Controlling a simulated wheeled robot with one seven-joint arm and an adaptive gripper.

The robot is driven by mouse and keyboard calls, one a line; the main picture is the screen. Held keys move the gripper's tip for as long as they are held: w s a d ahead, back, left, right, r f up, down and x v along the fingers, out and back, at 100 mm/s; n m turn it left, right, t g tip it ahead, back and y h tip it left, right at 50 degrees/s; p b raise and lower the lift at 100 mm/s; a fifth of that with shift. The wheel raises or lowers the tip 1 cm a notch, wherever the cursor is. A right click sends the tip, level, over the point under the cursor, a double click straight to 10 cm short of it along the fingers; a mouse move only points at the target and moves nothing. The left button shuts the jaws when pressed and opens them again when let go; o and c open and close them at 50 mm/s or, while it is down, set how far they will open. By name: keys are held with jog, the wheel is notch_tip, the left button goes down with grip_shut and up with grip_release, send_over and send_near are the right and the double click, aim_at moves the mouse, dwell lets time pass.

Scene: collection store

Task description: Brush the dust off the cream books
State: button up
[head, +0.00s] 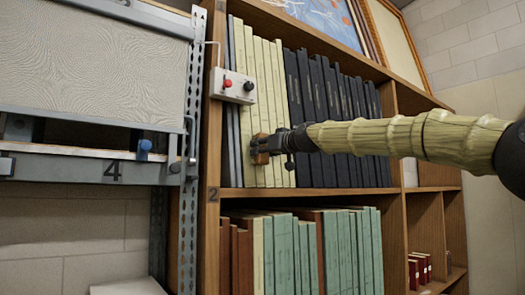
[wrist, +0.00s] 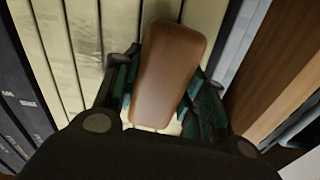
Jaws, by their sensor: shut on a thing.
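The cream books (head: 268,98) stand upright in a row at the left of the upper shelf in the head view. Their spines also show in the wrist view (wrist: 60,45), with some darker speckled patches on them. My gripper (head: 270,147) is in front of the lower part of these spines. It is shut on a brown wooden block-shaped brush (wrist: 168,75), whose sides lie between the fingers. The brush's underside faces the spines; its bristles are hidden, and I cannot tell whether it touches them.
Dark blue books (head: 330,115) stand right of the cream ones. A control box (head: 233,86) with a red and a black knob is on the shelf upright at left. A metal rack (head: 188,150) stands at left.

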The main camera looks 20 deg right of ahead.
jog(key=w+d+p, duration=0.2)
jog(key=d, duration=0.4)
jog(key=shift+w+d+p, duration=0.15)
jog(key=shift+d+p, duration=0.2)
dwell(0.4)
jog(key=shift+d, duration=0.1)
jog(key=shift+w+d+p, duration=0.35)
jog(key=shift+d+p, duration=0.05)
jog(key=shift+d, duration=0.35)
jog(key=shift+w+d+p, duration=0.3)
jog(key=shift+d+p, duration=0.1)
jog(key=shift+d, duration=0.35)
